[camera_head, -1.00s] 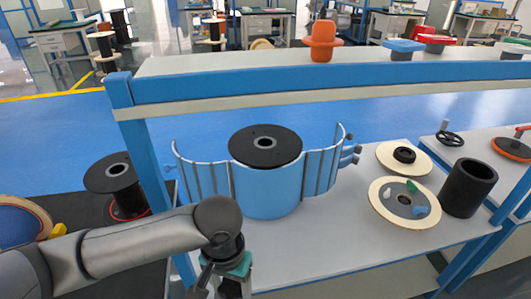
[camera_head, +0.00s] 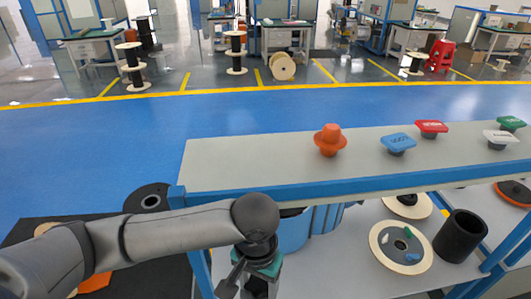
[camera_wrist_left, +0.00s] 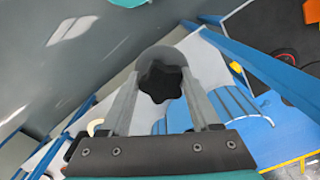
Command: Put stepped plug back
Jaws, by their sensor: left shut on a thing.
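My left gripper (camera_wrist_left: 161,76) is shut on a round grey plug with a dark, star-shaped face (camera_wrist_left: 160,84), held between both fingers in the left wrist view. I take it for the stepped plug, but its steps do not show. In the head view my left gripper (camera_head: 258,286) points down at the bottom edge, in front of the shelf, and the plug cannot be made out. On the shelf top (camera_head: 230,160) stand an orange stepped piece (camera_head: 329,140) and blue (camera_head: 398,143), red (camera_head: 431,128), green (camera_head: 510,122) and white (camera_head: 500,138) pieces. My right gripper is not in view.
Below the shelf, a blue open mould (camera_head: 293,235) is partly hidden by my arm. A pale disc (camera_head: 383,262) and a black cylinder (camera_head: 460,236) are on the lower table. The shelf's left part is bare. Its blue edge beam (camera_head: 300,193) lies close to my arm.

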